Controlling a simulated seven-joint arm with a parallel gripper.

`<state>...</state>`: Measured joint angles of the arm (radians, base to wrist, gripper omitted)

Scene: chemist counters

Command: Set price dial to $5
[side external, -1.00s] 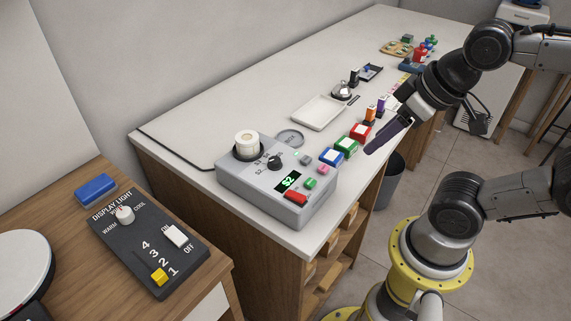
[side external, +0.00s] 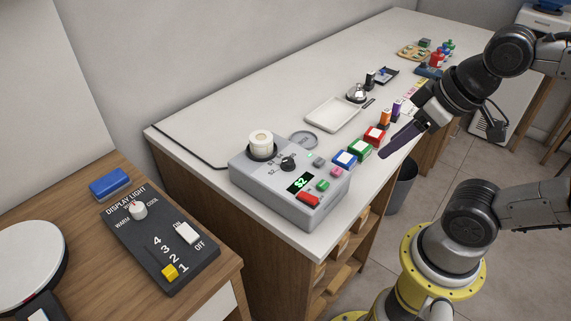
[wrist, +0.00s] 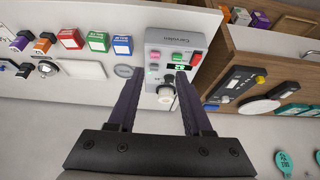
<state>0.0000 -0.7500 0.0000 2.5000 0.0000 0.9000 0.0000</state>
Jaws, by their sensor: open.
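The price dial (side external: 288,163) is a small black knob on a grey register box (side external: 245,178), with "$2" legible beside it. The box's green display (side external: 300,183) reads $2. In the wrist view the dial (wrist: 169,79) shows between my fingers, close to the right one. My gripper (side external: 383,156) is open and empty in the side view. It hangs above the counter's front edge, right of the register, clear of the dial. In the wrist view my gripper (wrist: 158,78) has its two dark fingers spread apart.
A white paper roll (side external: 262,145) stands behind the dial. Blue, green and red stamp blocks (side external: 359,148) line the counter edge near my gripper. A white tray (side external: 333,114) and a bell (side external: 356,93) stand farther back.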

